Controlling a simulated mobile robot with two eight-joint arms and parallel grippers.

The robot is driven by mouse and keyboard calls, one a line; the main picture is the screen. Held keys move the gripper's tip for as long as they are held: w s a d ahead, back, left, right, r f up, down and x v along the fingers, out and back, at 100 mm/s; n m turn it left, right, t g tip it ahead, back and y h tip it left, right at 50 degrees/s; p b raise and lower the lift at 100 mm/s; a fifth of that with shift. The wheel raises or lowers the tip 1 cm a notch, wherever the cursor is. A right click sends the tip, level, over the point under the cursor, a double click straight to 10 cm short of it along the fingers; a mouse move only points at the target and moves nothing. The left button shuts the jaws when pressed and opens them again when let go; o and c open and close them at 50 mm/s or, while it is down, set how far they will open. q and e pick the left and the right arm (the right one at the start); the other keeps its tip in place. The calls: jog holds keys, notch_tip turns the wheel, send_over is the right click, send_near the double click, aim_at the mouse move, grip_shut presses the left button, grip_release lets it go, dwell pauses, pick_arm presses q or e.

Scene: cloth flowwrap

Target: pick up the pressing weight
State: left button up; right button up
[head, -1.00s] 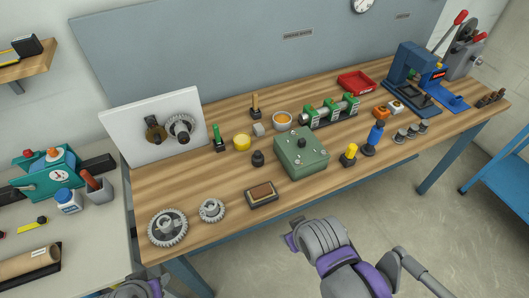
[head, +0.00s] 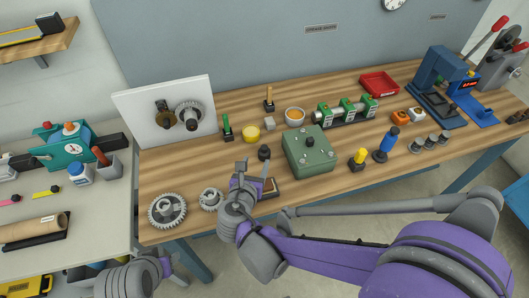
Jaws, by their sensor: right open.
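A small dark knobbed weight (head: 264,153), which looks like the pressing weight, stands upright on the wooden bench, left of the green box. My right gripper (head: 243,167) is open and empty, just in front and to the left of the weight, apart from it as far as I can tell. The gripper partly hides the brown block in its dark tray (head: 272,188). Part of my left arm with its gripper (head: 150,272) is low at the left, below the bench's front edge; its fingers are not clear.
The green box (head: 311,150) with a black knob stands close right of the weight. Two gears (head: 167,210) lie at the left front. A yellow cylinder (head: 251,134), a grey cube (head: 269,124) and an orange-filled bowl (head: 294,116) stand behind. Bare wood lies left of the weight.

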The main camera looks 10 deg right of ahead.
aim_at(264, 150)
jog(key=x, duration=0.5)
jog(key=shift+s+d, duration=0.1)
jog(key=shift+d+x, duration=0.15)
jog(key=shift+x, duration=1.2)
jog(key=shift+d+x, duration=0.2)
jog(key=shift+x, duration=1.15)
jog(key=shift+s, duration=0.15)
jog(key=shift+r, duration=0.1)
jog(key=shift+c, duration=0.3)
grip_shut()
